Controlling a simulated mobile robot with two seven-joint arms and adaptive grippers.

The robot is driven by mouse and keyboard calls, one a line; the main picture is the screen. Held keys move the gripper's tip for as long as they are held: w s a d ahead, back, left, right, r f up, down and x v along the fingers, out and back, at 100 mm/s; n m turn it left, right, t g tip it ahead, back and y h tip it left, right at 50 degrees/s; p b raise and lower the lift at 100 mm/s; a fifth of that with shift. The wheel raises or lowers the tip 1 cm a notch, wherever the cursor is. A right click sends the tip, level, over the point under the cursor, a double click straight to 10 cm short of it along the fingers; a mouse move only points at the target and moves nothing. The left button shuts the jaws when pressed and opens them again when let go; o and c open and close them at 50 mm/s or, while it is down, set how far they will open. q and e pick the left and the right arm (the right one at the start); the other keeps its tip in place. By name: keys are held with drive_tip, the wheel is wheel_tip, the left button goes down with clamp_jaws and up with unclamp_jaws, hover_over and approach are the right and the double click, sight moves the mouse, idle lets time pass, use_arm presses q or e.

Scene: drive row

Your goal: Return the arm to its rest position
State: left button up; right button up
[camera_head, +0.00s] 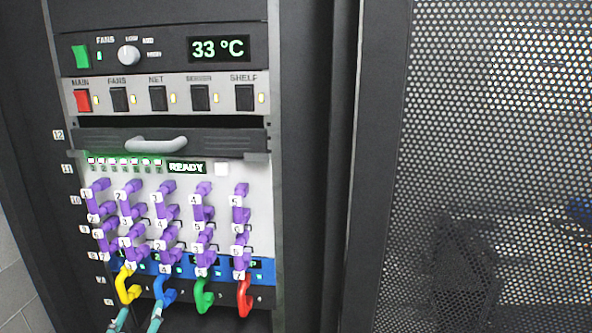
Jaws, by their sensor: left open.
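My left gripper (137,319) shows only at the bottom edge, left of centre, as two teal-grey fingertips. They are apart, with nothing visible between them. The fingertips appear just below the yellow handle (127,287) and the blue handle (163,291) on the rack; I cannot tell whether they touch anything. The rest of my left arm is out of the picture. My right gripper is not in view.
The rack holds a panel of purple plugs (167,188), with a green handle (203,296) and a red handle (244,297) below. Above are a drawer with a grey handle (157,145), a switch panel (181,80) and a fan panel reading 33 °C (219,49). A perforated door (490,120) stands right.

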use_arm(q)
drive_tip(key=s+d+f+g+h, duration=0.1)
drive_tip(key=s+d+f+g, duration=0.25)
drive_tip(key=s+f, duration=0.45)
drive_tip(key=s+d+f+g+h, duration=0.2)
drive_tip(key=s+f+g, duration=0.3)
drive_tip(key=s+f, duration=0.3)
drive_tip(key=s+d+f+g+h, duration=0.1)
drive_tip(key=s+d+f+g, duration=0.1)
drive_tip(key=s+f+g, duration=0.45)
wheel_tip(320, 180, down, 24)
drive_tip(key=s, duration=0.3)
drive_tip(key=s+a+f, duration=0.2)
drive_tip(key=s+f, duration=1.2)
drive_tip(key=s, duration=0.2)
drive_tip(key=shift+a+f+m+g, duration=0.15)
drive_tip(key=shift+a+m+g, duration=0.15)
drive_tip(key=shift+a, duration=0.05)
drive_tip(key=c, duration=0.4)
drive_tip(key=shift+w+d, duration=0.1)
drive_tip(key=shift+w, duration=0.1)
